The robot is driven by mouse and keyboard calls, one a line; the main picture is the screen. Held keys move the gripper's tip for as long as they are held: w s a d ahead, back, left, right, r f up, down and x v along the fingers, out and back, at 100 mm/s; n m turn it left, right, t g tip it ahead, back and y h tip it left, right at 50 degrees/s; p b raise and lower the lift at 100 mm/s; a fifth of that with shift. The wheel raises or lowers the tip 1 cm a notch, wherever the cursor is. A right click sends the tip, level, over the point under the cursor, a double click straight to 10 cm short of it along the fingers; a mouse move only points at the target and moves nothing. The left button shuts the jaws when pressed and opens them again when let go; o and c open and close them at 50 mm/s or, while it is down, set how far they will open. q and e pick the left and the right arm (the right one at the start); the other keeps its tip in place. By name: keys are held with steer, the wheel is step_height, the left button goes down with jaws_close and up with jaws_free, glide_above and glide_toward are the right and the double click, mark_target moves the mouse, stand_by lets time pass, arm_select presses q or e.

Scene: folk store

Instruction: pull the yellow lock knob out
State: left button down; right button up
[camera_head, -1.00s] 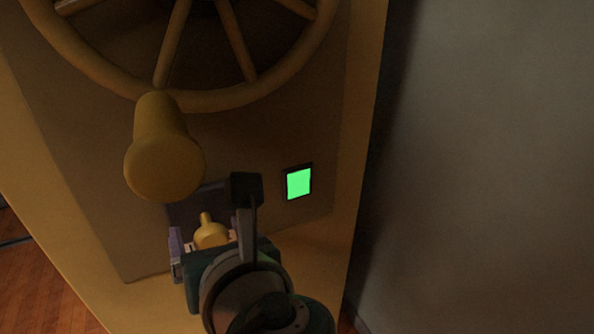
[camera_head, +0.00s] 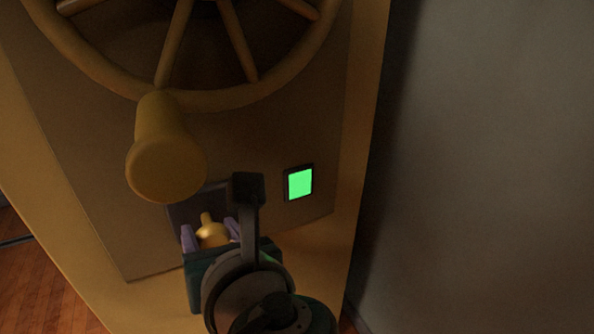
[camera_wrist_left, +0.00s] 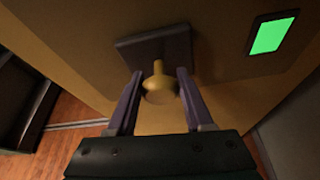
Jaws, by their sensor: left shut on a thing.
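The yellow lock knob (camera_head: 212,235) has a thin stem running to a dark square plate (camera_head: 188,210) low on the yellow panel. The knob also shows in the left wrist view (camera_wrist_left: 160,87), in front of the plate (camera_wrist_left: 156,48). My left gripper (camera_head: 211,232) has its two purple fingers on either side of the knob and is shut on it. In the left wrist view, the fingers (camera_wrist_left: 158,92) flank the knob's round head. My right gripper is in neither view.
A large yellow handwheel (camera_head: 215,101) with a thick protruding handle (camera_head: 165,165) is above the knob. A lit green square (camera_head: 300,183) is to the right of the knob. A grey wall (camera_head: 480,160) stands at the right. Wooden floor (camera_head: 50,290) shows at lower left.

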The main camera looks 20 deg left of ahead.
arm_select(q)
steer(key=shift+d, duration=0.1)
stand_by(0.3)
steer(key=shift+s+d+p, duration=0.95)
steer(key=shift+d, duration=0.2)
steer(key=c, duration=0.7)
jaws_free()
steer(key=o, duration=0.3)
steer(key=shift+s+d, duration=0.15)
steer(key=shift+s, duration=0.1)
steer(key=shift+o, duration=0.6)
steer(key=shift+w, duration=0.1)
